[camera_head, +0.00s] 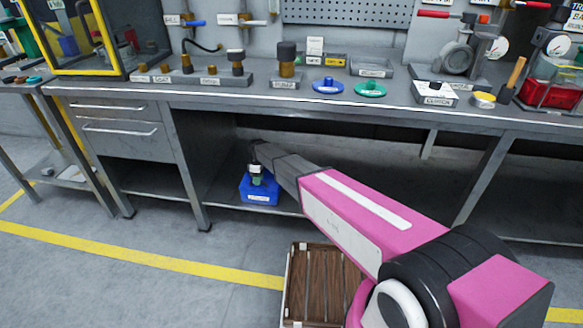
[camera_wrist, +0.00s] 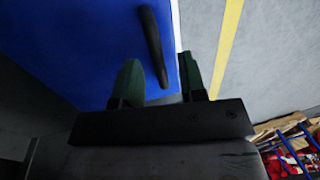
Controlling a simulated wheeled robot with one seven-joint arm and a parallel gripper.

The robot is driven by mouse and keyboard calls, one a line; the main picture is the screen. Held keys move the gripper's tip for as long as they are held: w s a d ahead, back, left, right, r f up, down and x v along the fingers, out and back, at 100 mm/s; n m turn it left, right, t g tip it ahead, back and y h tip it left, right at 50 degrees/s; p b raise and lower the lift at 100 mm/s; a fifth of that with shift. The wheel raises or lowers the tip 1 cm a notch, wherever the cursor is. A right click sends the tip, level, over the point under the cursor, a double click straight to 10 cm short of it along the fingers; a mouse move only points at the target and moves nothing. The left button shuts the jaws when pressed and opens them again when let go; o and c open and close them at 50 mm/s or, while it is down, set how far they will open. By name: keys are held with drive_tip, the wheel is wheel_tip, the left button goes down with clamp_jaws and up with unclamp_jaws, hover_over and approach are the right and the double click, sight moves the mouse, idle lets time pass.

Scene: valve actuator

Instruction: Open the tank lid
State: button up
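A blue box (camera_head: 260,191) with a white label sits on the low shelf under the bench. In the head view my gripper (camera_head: 256,172) points down at its top. In the wrist view a blue surface (camera_wrist: 90,45), apparently the top of this box, fills the left, with a dark bar handle (camera_wrist: 151,40) on it. My gripper (camera_wrist: 163,75) has its two green fingers apart, and the handle's lower end lies between them. I cannot tell whether the fingers touch it. No part is clearly marked as a tank lid.
The bench top (camera_head: 330,101) above carries several labelled parts. A red tank-like container (camera_head: 549,95) stands at its far right. A drawer unit (camera_head: 118,125) is left of the shelf opening. A wooden crate (camera_head: 318,283) stands on the floor in front.

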wheel_tip(320, 180, up, 11)
drive_tip(key=w+d, duration=0.1)
drive_tip(key=w, duration=0.1)
drive_tip(key=s+d+m, duration=0.2)
drive_tip(key=s+d, duration=0.1)
drive_tip(key=d, duration=0.5)
drive_tip(key=s+d+r+m, duration=0.1)
drive_tip(key=s+d+m, duration=0.1)
drive_tip(key=d, duration=0.6)
drive_tip(key=shift+s+r+m+t, duration=0.3)
drive_tip(key=shift+s+m, duration=0.1)
drive_tip(key=shift+s, duration=0.25)
